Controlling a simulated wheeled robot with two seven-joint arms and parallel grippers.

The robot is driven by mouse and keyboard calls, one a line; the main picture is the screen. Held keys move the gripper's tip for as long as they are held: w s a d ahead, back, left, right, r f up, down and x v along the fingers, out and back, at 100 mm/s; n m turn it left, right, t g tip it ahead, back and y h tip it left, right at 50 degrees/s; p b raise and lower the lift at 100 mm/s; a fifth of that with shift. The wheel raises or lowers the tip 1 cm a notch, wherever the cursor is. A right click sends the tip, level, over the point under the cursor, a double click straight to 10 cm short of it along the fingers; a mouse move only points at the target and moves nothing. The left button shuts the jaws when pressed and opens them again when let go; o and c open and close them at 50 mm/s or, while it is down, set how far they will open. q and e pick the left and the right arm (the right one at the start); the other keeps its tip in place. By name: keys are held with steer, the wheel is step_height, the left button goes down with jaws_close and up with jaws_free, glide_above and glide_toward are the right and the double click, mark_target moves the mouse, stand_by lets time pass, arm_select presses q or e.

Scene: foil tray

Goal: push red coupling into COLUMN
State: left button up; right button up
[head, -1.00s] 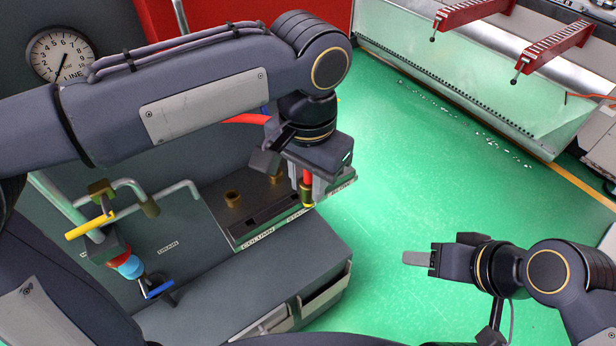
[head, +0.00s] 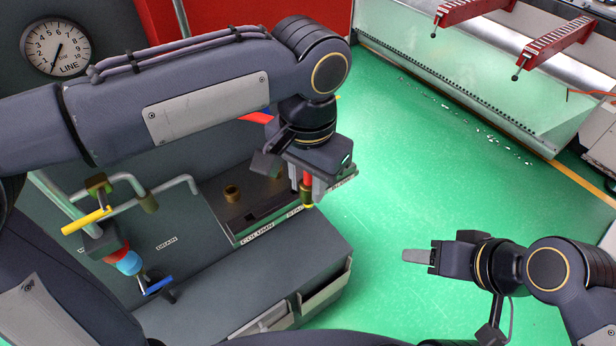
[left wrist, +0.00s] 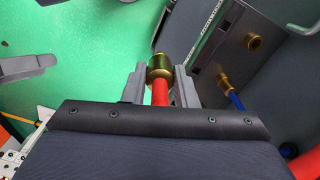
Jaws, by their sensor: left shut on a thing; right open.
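My left gripper (head: 307,188) is shut on the red coupling, a red hose end with a brass fitting (head: 306,198). In the left wrist view the brass end (left wrist: 159,66) sticks out between the fingers, with the red hose (left wrist: 160,92) behind it. It appears beyond the panel's front edge, against the green floor. The COLUMN label (head: 257,234) is on that edge, to the left of the coupling. A bare brass port (head: 232,193) stands on the panel behind the label. The coupling is apart from this port. My right gripper (head: 420,256) is open and empty over the floor.
A blue hose (left wrist: 235,100) with a brass end shows beside the panel's ports in the left wrist view. Pipes with a yellow handle (head: 87,222) and a blue handle (head: 158,285) stand at the left. A gauge (head: 56,47) is behind.

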arm_select(q)
steer(key=shift+f, duration=0.55)
stand_by(0.4)
steer(key=o, duration=1.1)
steer(key=shift+c, duration=0.2)
step_height(320, 180, up, 8)
steer(key=shift+f, duration=0.1)
steer(key=s+a+f+n+t+h, duration=0.15)
steer(key=a+f+n, duration=0.3)
steer(key=a, duration=0.95)
steer(key=s+a+f+n+t+h, duration=0.2)
steer(key=s+a+f+n+t, duration=0.2)
steer(key=s+a+f, duration=0.3)
step_height(320, 180, down, 4)
steer(key=shift+s+a+f+n, duration=0.1)
steer(key=shift+s+a+n, duration=0.25)
steer(key=shift+s+n, duration=0.15)
